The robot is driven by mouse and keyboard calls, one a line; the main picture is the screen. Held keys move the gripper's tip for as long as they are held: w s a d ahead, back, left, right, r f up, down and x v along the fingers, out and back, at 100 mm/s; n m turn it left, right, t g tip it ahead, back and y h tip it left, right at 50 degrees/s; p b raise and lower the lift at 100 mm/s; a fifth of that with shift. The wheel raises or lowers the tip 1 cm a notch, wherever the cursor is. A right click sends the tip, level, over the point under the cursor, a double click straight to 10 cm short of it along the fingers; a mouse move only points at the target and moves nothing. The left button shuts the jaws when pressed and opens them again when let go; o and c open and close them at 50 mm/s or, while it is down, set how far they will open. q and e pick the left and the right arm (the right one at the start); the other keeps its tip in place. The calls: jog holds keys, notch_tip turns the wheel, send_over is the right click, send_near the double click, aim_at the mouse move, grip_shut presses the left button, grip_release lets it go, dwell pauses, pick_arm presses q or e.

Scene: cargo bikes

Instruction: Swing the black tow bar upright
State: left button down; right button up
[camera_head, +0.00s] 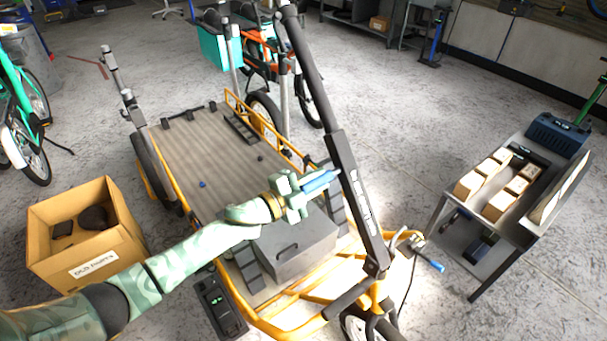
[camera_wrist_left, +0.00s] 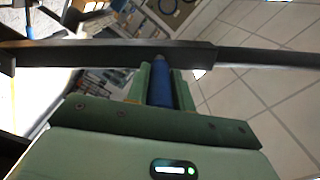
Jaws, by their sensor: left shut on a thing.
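The black tow bar (camera_head: 345,165) is hinged at the front of the yellow cargo bike (camera_head: 305,292). It is raised steeply and leans up and left in the head view. In the left wrist view the bar (camera_wrist_left: 110,53) crosses the picture just beyond my fingers. A blue handle (camera_head: 322,182) sticks out from the bar's side. My left gripper (camera_head: 303,190) is shut on this handle, and the handle (camera_wrist_left: 160,84) shows between both fingers in the wrist view. The gripper hides part of the handle. My right gripper is not in view.
A grey box (camera_head: 295,250) sits on the bike's wooden deck (camera_head: 195,150) below my left gripper. A cardboard box (camera_head: 125,235) stands on the floor at left. A metal cart (camera_head: 475,225) with wooden blocks stands at right. Floor is clear between cart and bike.

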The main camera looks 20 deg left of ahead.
pick_arm(q)
jog(key=r, duration=0.1)
jog(key=s+d+r+p, duration=0.1)
jog(key=shift+d+r+m, duration=0.3)
jog(key=shift+s+d+r+p, duration=0.3)
jog(key=shift+s+d+p, duration=0.3)
jog(key=shift+d+p, duration=0.2)
jog(key=c, duration=1.2)
grip_release()
jog(key=shift+s+f, duration=0.1)
jog(key=shift+f, duration=0.1)
